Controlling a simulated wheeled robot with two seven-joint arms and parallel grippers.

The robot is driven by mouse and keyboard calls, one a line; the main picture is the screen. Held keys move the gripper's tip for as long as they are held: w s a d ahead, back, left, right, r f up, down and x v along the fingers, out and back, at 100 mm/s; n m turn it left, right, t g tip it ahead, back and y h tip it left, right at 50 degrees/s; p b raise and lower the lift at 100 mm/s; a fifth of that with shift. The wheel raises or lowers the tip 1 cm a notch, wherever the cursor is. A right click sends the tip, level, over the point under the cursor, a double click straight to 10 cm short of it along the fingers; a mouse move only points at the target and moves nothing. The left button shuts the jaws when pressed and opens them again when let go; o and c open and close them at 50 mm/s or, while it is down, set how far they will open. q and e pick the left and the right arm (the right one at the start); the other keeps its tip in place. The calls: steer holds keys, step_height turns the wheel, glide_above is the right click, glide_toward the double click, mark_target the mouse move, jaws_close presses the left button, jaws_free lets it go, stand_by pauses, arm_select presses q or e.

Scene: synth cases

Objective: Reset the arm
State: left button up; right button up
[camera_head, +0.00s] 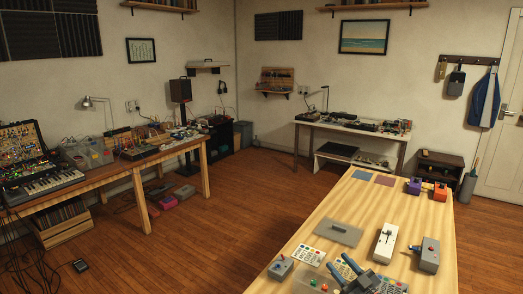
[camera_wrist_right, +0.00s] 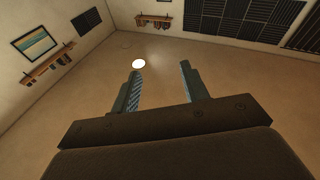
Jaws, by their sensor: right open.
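My right gripper (camera_head: 343,264) shows at the bottom of the head view, above the near part of the light wooden table (camera_head: 335,208). Its two blue-grey fingers are apart with nothing between them. In the right wrist view the same gripper (camera_wrist_right: 162,68) is open and empty. Behind its fingers that view shows a plain ceiling with a round bright lamp (camera_wrist_right: 138,64), so the gripper points upward. My left gripper is in neither view.
A cluttered workbench (camera_head: 130,167) stands left.

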steer(key=s+d+f+m+g+h, duration=0.3)
steer(key=s+f+m+h, duration=0.25)
steer(key=s+h, duration=0.2)
steer(key=s+d+f+m+g+h, duration=0.2)
steer(key=s+f+m+h, duration=0.3)
steer(key=s+f+h, duration=0.3)
steer(key=s+a+f+n+g+y, duration=0.25)
steer(key=s+a+g, duration=0.2)
steer(key=s, duration=0.65)
steer(key=s+a+f+n+g+y, duration=0.25)
steer(key=s+f+g, duration=0.2)
steer(key=s, duration=0.55)
steer(key=s+a+f+g, duration=0.1)
steer(key=a+f, duration=0.1)
steer(key=f, duration=1.3)
steer(key=s+a+f+g, duration=0.1)
steer(key=s+a+f, duration=0.1)
steer(key=f, duration=1.3)
steer(key=shift+s+a+g, duration=0.15)
steer(key=shift+a+g, duration=0.15)
steer(key=shift+a, duration=0.25)
steer(key=shift+y, duration=0.25)
